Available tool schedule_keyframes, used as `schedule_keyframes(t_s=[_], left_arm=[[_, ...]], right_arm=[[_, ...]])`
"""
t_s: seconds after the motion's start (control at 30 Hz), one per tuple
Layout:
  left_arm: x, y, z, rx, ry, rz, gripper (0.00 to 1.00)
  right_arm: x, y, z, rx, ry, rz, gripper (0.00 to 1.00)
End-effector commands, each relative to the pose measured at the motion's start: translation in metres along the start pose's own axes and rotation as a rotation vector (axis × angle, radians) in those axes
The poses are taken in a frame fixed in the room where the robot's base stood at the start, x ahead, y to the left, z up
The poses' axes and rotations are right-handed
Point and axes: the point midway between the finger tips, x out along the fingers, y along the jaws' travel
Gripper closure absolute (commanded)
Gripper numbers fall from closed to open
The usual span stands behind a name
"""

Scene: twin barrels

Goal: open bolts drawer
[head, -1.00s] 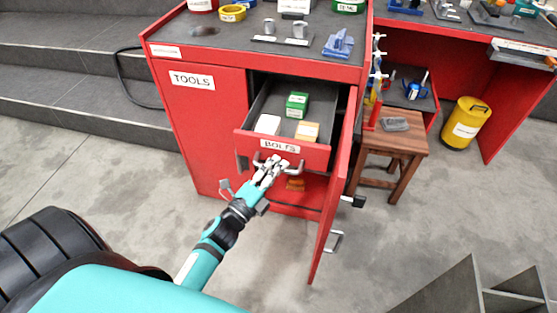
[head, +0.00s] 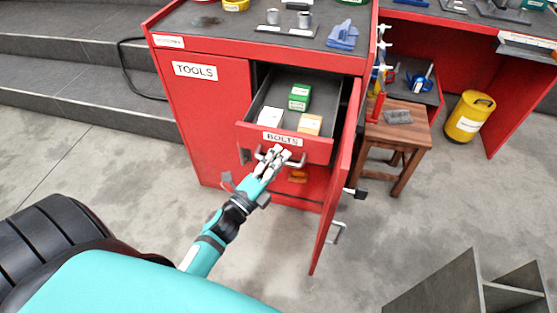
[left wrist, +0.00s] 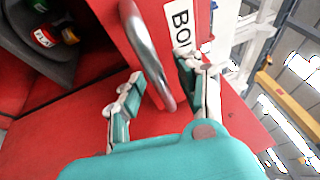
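The red bolts drawer (head: 284,146) is pulled well out of the cabinet, with its "BOLTS" label and metal bar handle (head: 298,161) on the front. Green, white and orange boxes lie inside it. My left gripper (head: 272,157) is at this handle. In the left wrist view, the handle (left wrist: 148,55) runs between my two fingers (left wrist: 158,88), which stand apart with gaps beside the bar, so the gripper looks open around it. My right gripper is not in view.
A red cabinet door (head: 337,185) stands open just right of the drawer. The "TOOLS" door (head: 207,120) is closed on the left. A wooden stool (head: 400,140) and a yellow canister (head: 469,118) stand to the right. Grey panels (head: 465,290) are at bottom right.

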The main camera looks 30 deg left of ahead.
Motion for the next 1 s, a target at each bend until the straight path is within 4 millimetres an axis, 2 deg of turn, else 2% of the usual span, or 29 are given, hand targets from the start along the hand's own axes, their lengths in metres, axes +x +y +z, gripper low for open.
schedule_keyframes(t_s=[0.17, 0.4, 0.6, 0.8, 1.0], left_arm=[[-0.019, 0.001, 0.0, -0.001, -0.002, 0.004, 0.64], [-0.071, 0.001, 0.0, -0.002, -0.002, 0.005, 0.64], [-0.105, 0.001, 0.0, -0.001, -0.002, 0.004, 0.64], [-0.119, 0.0, 0.0, 0.0, -0.001, 0.002, 0.64], [-0.12, 0.0, 0.0, 0.001, -0.001, 0.001, 0.64]], right_arm=[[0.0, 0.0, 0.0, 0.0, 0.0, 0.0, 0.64], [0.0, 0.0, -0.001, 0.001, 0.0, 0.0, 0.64], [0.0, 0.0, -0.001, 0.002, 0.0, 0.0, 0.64], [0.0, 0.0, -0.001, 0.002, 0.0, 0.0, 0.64], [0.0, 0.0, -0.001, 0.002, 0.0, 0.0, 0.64]])
